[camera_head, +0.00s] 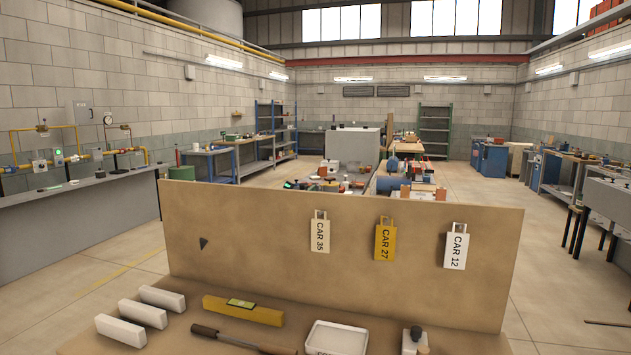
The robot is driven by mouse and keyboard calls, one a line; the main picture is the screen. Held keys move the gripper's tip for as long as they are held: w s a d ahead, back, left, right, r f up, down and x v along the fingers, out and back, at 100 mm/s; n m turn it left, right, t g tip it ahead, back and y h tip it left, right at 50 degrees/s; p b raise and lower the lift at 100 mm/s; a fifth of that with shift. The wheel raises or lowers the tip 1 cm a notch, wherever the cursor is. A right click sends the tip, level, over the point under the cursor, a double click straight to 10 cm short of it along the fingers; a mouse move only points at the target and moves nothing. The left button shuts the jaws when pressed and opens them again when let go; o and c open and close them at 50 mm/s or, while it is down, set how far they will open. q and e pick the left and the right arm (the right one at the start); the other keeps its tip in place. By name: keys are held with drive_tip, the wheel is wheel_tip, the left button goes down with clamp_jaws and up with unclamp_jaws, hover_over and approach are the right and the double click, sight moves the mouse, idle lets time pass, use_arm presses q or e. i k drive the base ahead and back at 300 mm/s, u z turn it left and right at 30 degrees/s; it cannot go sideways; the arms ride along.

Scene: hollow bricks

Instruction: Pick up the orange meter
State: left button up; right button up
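I cannot make out a clearly orange meter in this view. A yellow-ochre bar (262,315) with a small greenish window on top lies on the near bench (185,325), left of centre; it looks like a level, and I cannot tell whether it is the meter. A small pale orange piece (423,350) is cut off by the bottom edge, beside a whitish block with a dark top (409,342). Neither of my grippers is in view.
Several white blocks (142,313) lie at the bench's left. A wooden-handled tool (206,331) lies before the yellow bar, left of a white tray (337,338). A brown upright board (270,235) with hanging CAR tags (385,240) closes the bench's back.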

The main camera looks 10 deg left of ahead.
sight(322, 172)
drive_tip(key=u, duration=2.45)
drive_tip(key=i, duration=5.05)
drive_tip(key=z, duration=2.8)
drive_tip(key=i, duration=0.45)
drive_tip(key=u, duration=0.1)
